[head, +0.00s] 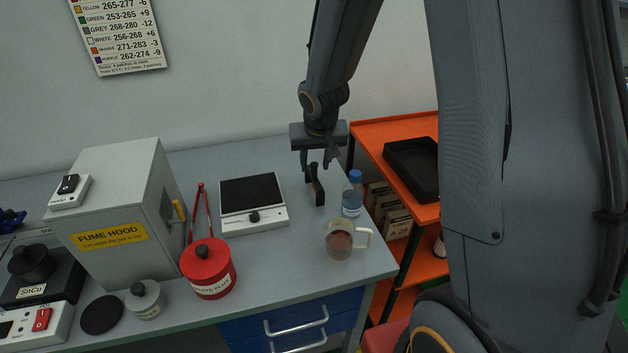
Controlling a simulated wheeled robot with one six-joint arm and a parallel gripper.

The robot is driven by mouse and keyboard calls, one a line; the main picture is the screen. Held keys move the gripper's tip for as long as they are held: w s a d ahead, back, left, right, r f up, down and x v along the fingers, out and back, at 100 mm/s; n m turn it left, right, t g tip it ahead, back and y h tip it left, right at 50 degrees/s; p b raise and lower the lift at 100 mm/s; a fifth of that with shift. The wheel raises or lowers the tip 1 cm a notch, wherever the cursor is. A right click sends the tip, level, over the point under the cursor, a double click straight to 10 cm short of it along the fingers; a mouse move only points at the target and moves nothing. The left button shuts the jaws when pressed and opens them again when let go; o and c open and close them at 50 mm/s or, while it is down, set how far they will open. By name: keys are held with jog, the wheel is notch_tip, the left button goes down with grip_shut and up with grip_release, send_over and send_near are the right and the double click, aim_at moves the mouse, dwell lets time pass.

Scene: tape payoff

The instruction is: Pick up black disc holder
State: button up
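A small upright black piece (318,190), which looks like the black disc holder, stands on the grey bench near its back right. My gripper (319,162) points down just above and behind it. Its two fingers are spread apart, and the top of the black piece shows near the gap between them. I cannot tell whether a finger touches it. A flat black disc (102,314) lies at the bench's front left.
A blue-capped bottle (352,198) stands close right of the black piece, and a glass mug (339,242) in front. An orange shelf (375,130) with a black tray (398,165) is right.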

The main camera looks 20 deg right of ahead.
aim_at(314, 179)
jog(key=x, duration=0.3)
jog(key=shift+a+f+b, duration=0.1)
jog(key=shift+f+b, duration=0.05)
jog(key=shift+b, duration=0.15)
grip_shut()
